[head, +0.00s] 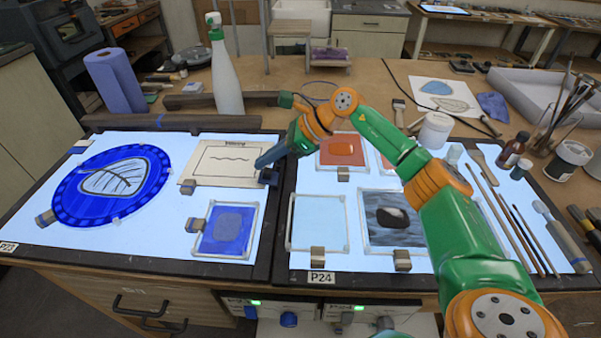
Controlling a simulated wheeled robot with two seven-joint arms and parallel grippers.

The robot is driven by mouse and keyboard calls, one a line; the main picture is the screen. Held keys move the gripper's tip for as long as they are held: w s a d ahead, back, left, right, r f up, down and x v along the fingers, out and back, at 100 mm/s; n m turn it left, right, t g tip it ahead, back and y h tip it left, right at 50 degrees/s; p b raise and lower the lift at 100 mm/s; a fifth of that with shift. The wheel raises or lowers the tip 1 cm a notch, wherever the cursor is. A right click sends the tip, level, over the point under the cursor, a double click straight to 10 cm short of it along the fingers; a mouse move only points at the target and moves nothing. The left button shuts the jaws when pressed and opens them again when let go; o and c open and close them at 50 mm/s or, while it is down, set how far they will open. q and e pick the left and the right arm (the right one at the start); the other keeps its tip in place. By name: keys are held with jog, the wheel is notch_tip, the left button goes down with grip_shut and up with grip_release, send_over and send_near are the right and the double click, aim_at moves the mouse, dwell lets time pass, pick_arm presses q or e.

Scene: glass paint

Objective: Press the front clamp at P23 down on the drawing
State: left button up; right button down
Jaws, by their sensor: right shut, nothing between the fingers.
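The left light panel, labelled P23 (8,247), carries a cream drawing (218,172) with a dark frame line and a wavy line. A small metal clamp block (188,187) sits at the drawing's front left corner; whether it presses on the sheet I cannot tell. My right gripper (262,162) is shut and empty, reaching left to the drawing's right edge. A dark block (268,177) lies just below its tip; I cannot tell whether they touch. My left gripper is not in view.
On P23 lie a blue leaf disc (112,186) and a blue framed pane (228,230). A spray bottle (226,85) stands behind the drawing. The right panel, P24 (321,277), holds several glass panes under my right arm. Brushes (505,220) lie at far right.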

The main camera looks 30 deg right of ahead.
jog(key=shift+r, duration=0.1)
jog(key=shift+r+p, duration=0.7)
jog(key=shift+r, duration=0.05)
jog(key=shift+r, duration=0.2)
notch_tip(320, 180, up, 4)
jog(key=p, duration=0.3)
jog(key=shift+f, duration=0.15)
notch_tip(320, 180, up, 9)
jog(key=b, duration=0.1)
send_over(268, 170)
jog(key=w+a, duration=0.2)
jog(key=a, duration=0.1)
jog(key=shift+s+r, duration=0.1)
jog(key=shift+r, duration=0.1)
